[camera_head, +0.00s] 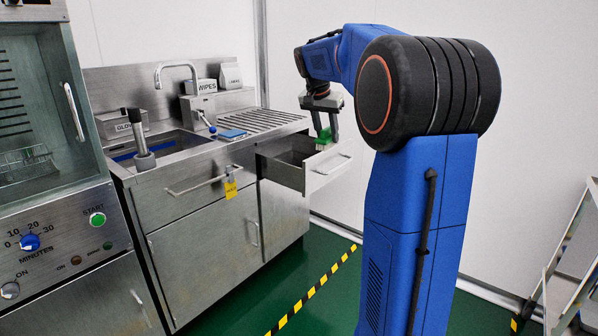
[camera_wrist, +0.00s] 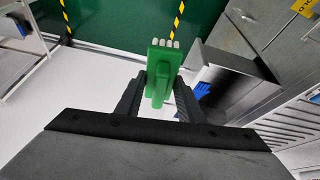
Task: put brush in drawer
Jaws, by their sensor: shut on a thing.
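A green brush (camera_wrist: 162,62) with pale bristles is held between the two fingers of my gripper (camera_wrist: 160,90) in the wrist view. In the head view my gripper (camera_head: 325,132) points down, with the green brush (camera_head: 323,139) at its fingertips. The metal drawer (camera_head: 326,172) is pulled open at the right end of the sink cabinet. The brush appears near the drawer's far right side; I cannot tell if it is above the opening or just outside it. In the wrist view the drawer (camera_wrist: 240,95) lies right of the brush, with something blue (camera_wrist: 202,90) inside.
The sink counter (camera_head: 262,121) has a faucet (camera_head: 176,68), a wipes box (camera_head: 201,87) and a blue item (camera_head: 232,133). A washer (camera_head: 60,230) stands at the left. A ladder-like frame (camera_head: 562,262) stands at the right. Green floor before the cabinet is clear.

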